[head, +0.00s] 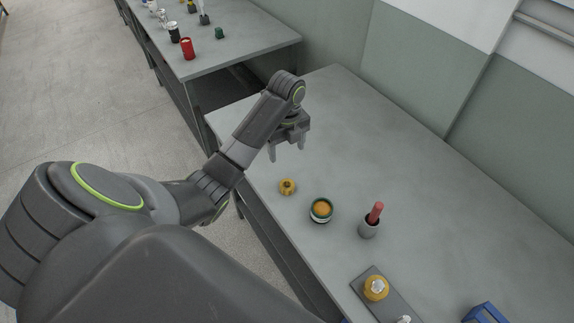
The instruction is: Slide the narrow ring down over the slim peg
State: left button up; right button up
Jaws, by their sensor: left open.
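My left gripper (286,150) is open and empty, its fingers pointing down above the far left part of the grey table (390,130). A small yellow ring-like piece (288,187) lies on the table below the gripper and apart from it. A grey plate (397,299) lies near the bottom, with a yellow round piece (376,288) on it that has a pale top. Another pale part (404,320) on the plate is cut off by the frame edge. I cannot tell for sure which piece is the narrow ring or the slim peg. My right gripper is not in view.
A blue bin (485,314) is at the bottom right. The table's far part is clear; a wall borders its right side.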

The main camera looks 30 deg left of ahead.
pick_arm(q)
jog(key=b, duration=1.3)
send_over(287, 182)
jog(key=s+d, duration=0.1)
jog(key=s, duration=0.1)
jog(key=shift+w+f, duration=0.15)
jog(key=shift+f, duration=6.2)
jog(key=f, duration=0.1)
jog(key=f+b, duration=0.1)
jog(key=shift+w+a+f, duration=0.15)
jog(key=shift+w+f, duration=0.15)
jog(key=shift+f, duration=1)
jog(key=c, duration=1.1)
